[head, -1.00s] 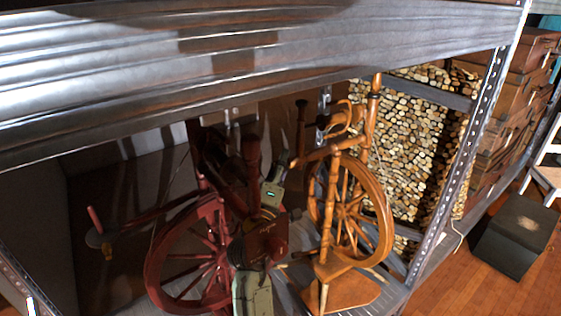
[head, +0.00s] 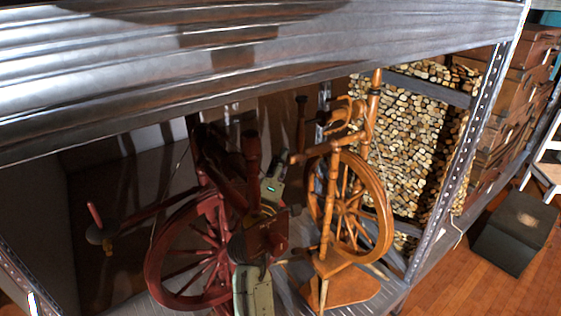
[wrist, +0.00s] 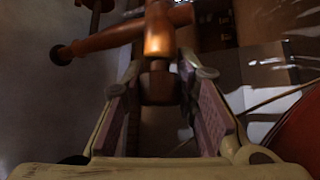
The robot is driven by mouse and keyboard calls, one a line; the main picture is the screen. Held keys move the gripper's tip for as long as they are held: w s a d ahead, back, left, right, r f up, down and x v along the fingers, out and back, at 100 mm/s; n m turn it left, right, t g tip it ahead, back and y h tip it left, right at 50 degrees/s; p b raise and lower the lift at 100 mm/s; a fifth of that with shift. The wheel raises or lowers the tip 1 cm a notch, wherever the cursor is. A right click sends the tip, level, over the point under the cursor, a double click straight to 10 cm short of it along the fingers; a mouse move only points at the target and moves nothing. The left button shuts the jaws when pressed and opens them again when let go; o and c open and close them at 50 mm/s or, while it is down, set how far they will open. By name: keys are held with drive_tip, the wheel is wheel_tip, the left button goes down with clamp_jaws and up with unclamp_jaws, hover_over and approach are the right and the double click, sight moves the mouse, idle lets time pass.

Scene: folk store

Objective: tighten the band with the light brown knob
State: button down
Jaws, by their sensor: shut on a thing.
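The light brown spinning wheel (head: 347,213) stands upright on the shelf at centre right in the head view. In the head view my gripper (head: 281,166) reaches up to the left end of the wheel's upper bar, where the knob is small and partly hidden. The band cannot be made out clearly.
A dark red spinning wheel (head: 190,250) stands close on the left, beside my arm. A metal shelf beam (head: 300,50) crosses above. Stacked cut logs (head: 415,140) fill the back right. A perforated upright (head: 460,165) and dark box (head: 516,233) are farther right.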

drive_tip(key=shift+f+b, duration=0.3)
drive_tip(key=shift+b, duration=0.75)
drive_tip(key=m+b, duration=0.1)
drive_tip(key=b, duration=0.2)
drive_tip(key=shift+f+t+h, duration=0.1)
drive_tip(key=shift+t+h, duration=0.2)
drive_tip(key=shift+h, duration=0.1)
drive_tip(key=m+h+b, duration=0.1)
drive_tip(key=m+b, duration=0.1)
drive_tip(key=b, duration=0.3)
drive_tip(key=shift+b, duration=0.3)
drive_tip(key=shift+r+t+h+b, duration=0.3)
drive_tip(key=shift+b, duration=0.3)
drive_tip(key=shift+m, duration=0.3)
drive_tip(key=shift+r, duration=0.15)
drive_tip(key=c, duration=1.2)
unclamp_jaws()
drive_tip(key=shift+c, duration=0.2)
